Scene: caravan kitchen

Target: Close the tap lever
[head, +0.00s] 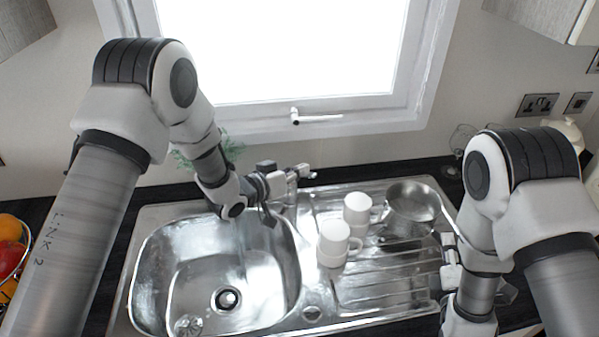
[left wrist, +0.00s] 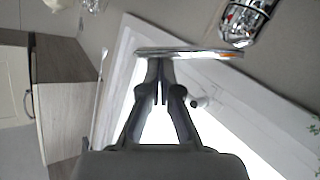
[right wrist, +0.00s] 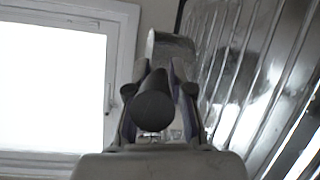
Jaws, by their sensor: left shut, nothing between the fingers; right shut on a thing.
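The chrome tap (head: 303,171) stands at the back edge of the sink, partly hidden by my left gripper (head: 283,183). In the left wrist view a flat chrome bar (left wrist: 205,53), apparently the tap lever, lies across the tips of my shut left fingers (left wrist: 160,85). Nothing is between those fingers, and I cannot tell whether they touch the bar. A faint streak like running water hangs above the sink basin (head: 190,250). My right gripper (head: 450,262) is shut on a dark round-ended handle (right wrist: 154,108), apparently that of the steel saucepan (head: 413,207).
Two white mugs (head: 357,208) (head: 333,243) stand on the ribbed drainer (head: 380,285), left of the saucepan. A glass (head: 188,325) is in the basin. A green plant (head: 225,146) and the window (head: 290,50) are behind the tap. A fruit bowl (head: 12,255) is at far left.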

